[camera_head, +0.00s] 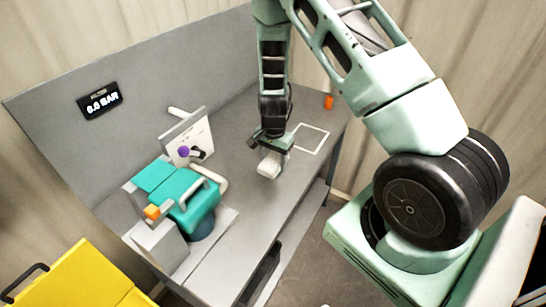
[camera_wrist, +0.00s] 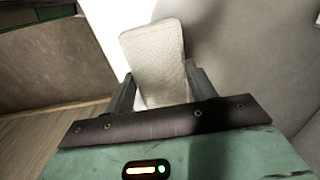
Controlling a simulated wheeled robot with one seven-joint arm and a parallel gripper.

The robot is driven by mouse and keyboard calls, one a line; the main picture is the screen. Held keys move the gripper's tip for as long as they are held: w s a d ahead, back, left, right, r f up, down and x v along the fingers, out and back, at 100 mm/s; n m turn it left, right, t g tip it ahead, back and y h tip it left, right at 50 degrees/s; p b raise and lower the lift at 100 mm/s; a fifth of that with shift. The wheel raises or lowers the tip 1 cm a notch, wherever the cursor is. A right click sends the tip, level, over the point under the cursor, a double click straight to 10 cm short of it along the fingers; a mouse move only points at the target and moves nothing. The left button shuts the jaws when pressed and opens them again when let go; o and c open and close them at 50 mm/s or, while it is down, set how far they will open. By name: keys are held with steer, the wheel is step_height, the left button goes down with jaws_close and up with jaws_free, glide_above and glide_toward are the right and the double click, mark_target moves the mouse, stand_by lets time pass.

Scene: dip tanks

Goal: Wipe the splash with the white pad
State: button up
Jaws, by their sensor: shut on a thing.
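The white pad (camera_head: 269,165) is between the fingers of my gripper (camera_head: 271,150), near the middle of the grey bench. In the wrist view the pad (camera_wrist: 154,50) stands out past my gripper (camera_wrist: 160,88), with a finger on each side, shut on it. In the head view the pad is at or close above the bench top; I cannot tell whether it touches. I cannot make out a splash in either view; the pad or my gripper may hide it.
A teal unit (camera_head: 186,195) with an orange-tipped handle (camera_head: 152,212) stands at the bench's left, beside a panel with a purple knob (camera_head: 184,152). A white outlined square (camera_head: 311,138) and an orange object (camera_head: 328,102) are at the right. A yellow box (camera_head: 80,280) is at lower left.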

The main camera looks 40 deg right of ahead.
stand_by(0.3)
steer(key=shift+w+f+b, duration=0.15)
steer(key=shift+f+b, duration=0.15)
steer(key=shift+b, duration=0.7)
steer(key=shift+f+b, duration=0.1)
steer(key=shift+b, duration=1)
steer(key=shift+b, duration=0.4)
